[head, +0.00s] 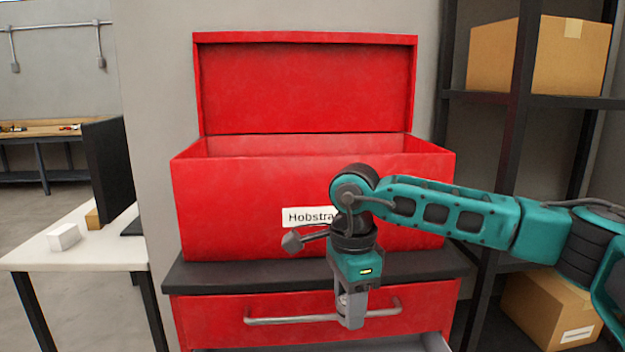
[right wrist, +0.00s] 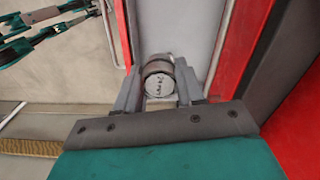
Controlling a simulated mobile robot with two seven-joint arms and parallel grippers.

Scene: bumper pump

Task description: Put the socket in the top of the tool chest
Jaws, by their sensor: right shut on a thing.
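The red tool chest (head: 310,185) stands in the middle of the head view. Its lid (head: 305,90) is raised and its top compartment is open; the inside floor is hidden behind the front wall. My right gripper (head: 350,316) hangs fingers down in front of the chest, below the rim and before the drawer. In the right wrist view the right gripper (right wrist: 158,95) is shut on the socket (right wrist: 157,82), a grey metal cylinder with a round marked end face. In the head view the socket is mostly hidden by the fingers.
Under the black ledge (head: 200,276) is a red drawer front with a bar handle (head: 320,318); a grey open drawer (head: 435,342) shows below. A white table (head: 95,245) stands left. Black shelves with cardboard boxes (head: 540,55) stand right. Space above the open chest is clear.

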